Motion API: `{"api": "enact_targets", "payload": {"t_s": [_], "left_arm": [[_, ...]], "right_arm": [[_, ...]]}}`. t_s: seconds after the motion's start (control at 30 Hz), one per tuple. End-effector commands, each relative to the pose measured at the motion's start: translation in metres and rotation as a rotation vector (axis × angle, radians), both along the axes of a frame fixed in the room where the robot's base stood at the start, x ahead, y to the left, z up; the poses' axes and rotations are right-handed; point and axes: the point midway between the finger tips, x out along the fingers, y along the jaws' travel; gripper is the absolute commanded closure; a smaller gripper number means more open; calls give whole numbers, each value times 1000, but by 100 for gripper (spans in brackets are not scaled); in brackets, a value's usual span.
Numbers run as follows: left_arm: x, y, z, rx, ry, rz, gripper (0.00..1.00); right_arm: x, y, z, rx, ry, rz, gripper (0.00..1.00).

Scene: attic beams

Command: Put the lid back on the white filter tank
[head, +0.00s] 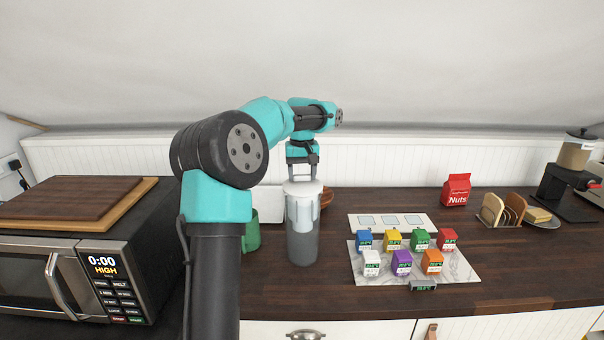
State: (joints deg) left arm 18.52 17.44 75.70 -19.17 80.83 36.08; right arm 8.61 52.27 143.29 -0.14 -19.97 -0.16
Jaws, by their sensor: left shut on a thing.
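The filter tank (303,243) stands upright on the wooden counter, left of the middle. Its lower part looks grey and see-through, with a white insert in its upper part. The white lid (303,187) is level at the top of the tank. My left gripper (303,175) points down from above and is shut on the lid's upper side. I cannot tell whether the lid rests fully on the rim or sits slightly above it. My right gripper is not in view.
A green mug (251,237) stands close to the tank's left, partly behind my arm. A microwave (75,265) is at the far left. A marble board (455,268) with several small coloured boxes lies to the right. A red nuts bag (456,190) stands behind.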

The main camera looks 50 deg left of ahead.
Motion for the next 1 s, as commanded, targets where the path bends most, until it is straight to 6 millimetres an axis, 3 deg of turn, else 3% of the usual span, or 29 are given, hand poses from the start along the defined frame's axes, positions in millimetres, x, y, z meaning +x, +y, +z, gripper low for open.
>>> {"api": "enact_targets", "payload": {"t_s": [0.83, 0.87, 1.0], "left_arm": [[0, 0, -8, 0, 0, 0, 65], [0, 0, -8, 0, 0, 0, 38], [0, 0, -8, 0, 0, 0, 25]], "right_arm": [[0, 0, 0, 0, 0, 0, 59], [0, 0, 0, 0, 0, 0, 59], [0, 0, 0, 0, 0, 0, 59]]}}
